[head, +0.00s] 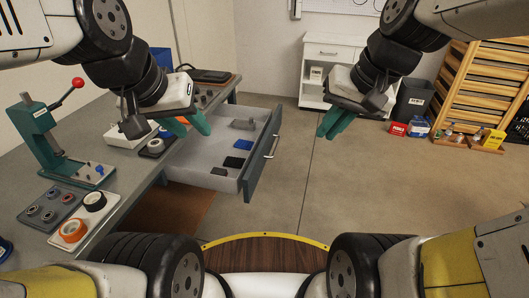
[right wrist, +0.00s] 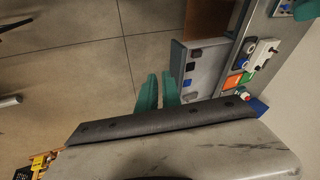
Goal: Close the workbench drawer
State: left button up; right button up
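The workbench drawer (head: 217,165) is pulled out of the grey workbench (head: 150,185). It has a blue-grey front (head: 262,160) with a metal bar handle (head: 272,146), and small black, blue and grey items lie inside. My left gripper (head: 188,124) has teal fingers spread apart and empty, and in the picture it overlaps the drawer's back left side. My right gripper (head: 334,123) is apart from the drawer, right of its front, over open floor. In the right wrist view its teal fingers (right wrist: 158,92) show a narrow gap with nothing between them, and the drawer (right wrist: 204,57) lies beyond them.
A green press (head: 50,145) with a red knob, tape rolls (head: 74,230) and other small items stand on the bench. A white cabinet (head: 330,60), a dark bin (head: 412,100) and wooden shelving (head: 490,80) stand at the back. The floor (head: 370,190) right of the drawer is clear.

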jog(key=w+f+m+g+y, duration=0.1)
jog(key=w+f, duration=0.1)
jog(key=w+a+f+m+g+y, duration=0.1)
jog(key=w+f, duration=0.1)
jog(key=w+a+f+m+g+y, duration=0.1)
jog(key=w+f+m+g, duration=0.1)
jog(key=w, duration=0.1)
jog(key=shift+f, duration=0.1)
grip_shut()
jog(key=w+f+m+g+y, duration=0.1)
jog(key=w+f+m+y, duration=0.3)
jog(key=w+f, duration=0.4)
jog(key=m+t+y, duration=0.6)
jog(key=m+y, duration=0.1)
jog(key=m, duration=0.5)
send_near(256, 176)
jog(key=x, duration=0.6)
jog(key=shift+w+a, duration=0.2)
jog(key=shift+a, duration=0.2)
